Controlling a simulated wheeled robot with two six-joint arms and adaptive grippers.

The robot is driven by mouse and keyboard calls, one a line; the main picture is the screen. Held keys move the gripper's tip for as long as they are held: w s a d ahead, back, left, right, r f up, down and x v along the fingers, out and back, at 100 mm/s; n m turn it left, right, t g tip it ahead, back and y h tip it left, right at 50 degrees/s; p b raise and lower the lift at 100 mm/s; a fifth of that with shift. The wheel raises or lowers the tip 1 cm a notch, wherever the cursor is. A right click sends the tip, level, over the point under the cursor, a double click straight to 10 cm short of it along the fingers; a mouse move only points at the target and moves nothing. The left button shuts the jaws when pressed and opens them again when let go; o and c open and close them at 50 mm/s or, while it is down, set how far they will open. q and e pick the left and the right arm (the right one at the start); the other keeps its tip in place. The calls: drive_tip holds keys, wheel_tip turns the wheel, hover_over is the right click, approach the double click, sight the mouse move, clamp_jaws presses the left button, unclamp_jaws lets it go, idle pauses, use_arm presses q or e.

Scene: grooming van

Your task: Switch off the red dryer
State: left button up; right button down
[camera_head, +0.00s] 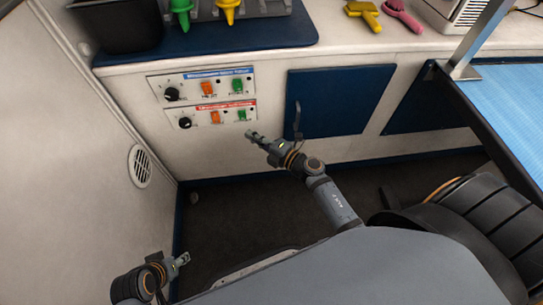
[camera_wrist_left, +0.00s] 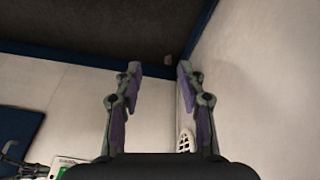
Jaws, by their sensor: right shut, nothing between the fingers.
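The red-labelled control panel (camera_head: 203,118) is on the white cabinet front, below a similar blue-labelled panel (camera_head: 203,83). It has a black knob (camera_head: 185,123), an orange switch (camera_head: 215,118) and a green switch (camera_head: 242,115). Switch positions are too small to tell. My right gripper (camera_head: 251,135) is shut and empty, just below and right of the green switch; contact with the panel cannot be told. My left gripper (camera_head: 184,259) is low at the left, away from the panels. Its fingers are apart and empty in the left wrist view (camera_wrist_left: 159,67).
A blue cabinet door (camera_head: 340,100) with a handle is right of the panels. A round vent (camera_head: 139,167) is on the left wall. The counter above holds a black bin (camera_head: 118,27) and brushes (camera_head: 403,16). A blue-topped table (camera_head: 510,95) stands at right.

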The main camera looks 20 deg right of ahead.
use_arm(q)
drive_tip(key=shift+w+d+f, duration=0.15)
drive_tip(key=shift+w+d, duration=0.2)
drive_tip(key=shift+w, duration=0.2)
use_arm(e)
drive_tip(key=s+d+f, duration=0.1)
drive_tip(key=s+d, duration=0.3)
drive_tip(key=s, duration=0.2)
drive_tip(key=shift+s+d+f, duration=0.25)
drive_tip(key=shift+d, duration=0.1)
use_arm(q)
drive_tip(key=shift+w, duration=0.1)
